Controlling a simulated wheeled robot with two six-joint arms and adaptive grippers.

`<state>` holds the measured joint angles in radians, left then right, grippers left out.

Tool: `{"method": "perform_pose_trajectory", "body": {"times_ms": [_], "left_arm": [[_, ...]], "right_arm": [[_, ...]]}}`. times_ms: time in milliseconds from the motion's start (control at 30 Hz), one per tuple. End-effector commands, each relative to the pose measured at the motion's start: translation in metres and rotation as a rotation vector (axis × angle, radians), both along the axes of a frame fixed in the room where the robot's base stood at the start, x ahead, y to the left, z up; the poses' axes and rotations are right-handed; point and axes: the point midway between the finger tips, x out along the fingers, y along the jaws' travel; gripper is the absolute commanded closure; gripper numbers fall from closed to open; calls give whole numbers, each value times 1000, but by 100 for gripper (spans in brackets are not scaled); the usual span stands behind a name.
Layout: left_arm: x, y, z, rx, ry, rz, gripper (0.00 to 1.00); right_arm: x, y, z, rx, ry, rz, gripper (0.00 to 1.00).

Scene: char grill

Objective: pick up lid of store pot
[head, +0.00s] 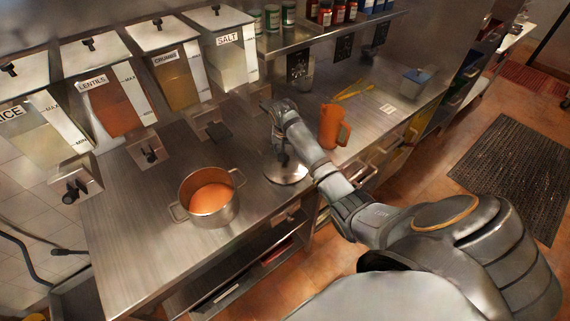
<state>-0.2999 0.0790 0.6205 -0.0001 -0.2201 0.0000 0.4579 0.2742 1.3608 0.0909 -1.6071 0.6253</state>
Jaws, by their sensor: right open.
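A steel pot (231,208) with two side handles stands uncovered on the counter, with orange contents inside. A round, shiny metal lid (292,179) lies on the counter to the right of the pot, near the front edge. My right gripper (283,160) points down over the lid, open, with its fingers around or just above the middle of the lid. The arm hides part of the lid, and I cannot tell whether the fingers touch its knob. My left gripper is not in view.
An orange jug (331,127) stands just right of my right forearm. Dispensers labelled lentils (110,105) and salt (233,50) line the back left. A shelf (330,35) with jars overhangs the counter. The counter left of the pot is clear.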

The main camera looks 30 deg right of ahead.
Motion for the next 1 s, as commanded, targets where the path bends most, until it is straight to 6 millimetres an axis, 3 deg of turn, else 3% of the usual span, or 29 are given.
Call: {"method": "perform_pose_trajectory", "body": {"times_ms": [133,300,567,1000], "left_arm": [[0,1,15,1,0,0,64],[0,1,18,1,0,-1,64],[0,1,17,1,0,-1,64],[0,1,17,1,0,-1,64]], "right_arm": [[7,-1,-17,3,4,0,43],[13,-5,-41,0,4,-1,43],[14,-6,-47,0,1,1,43],[14,-6,-46,0,1,1,100]]}}
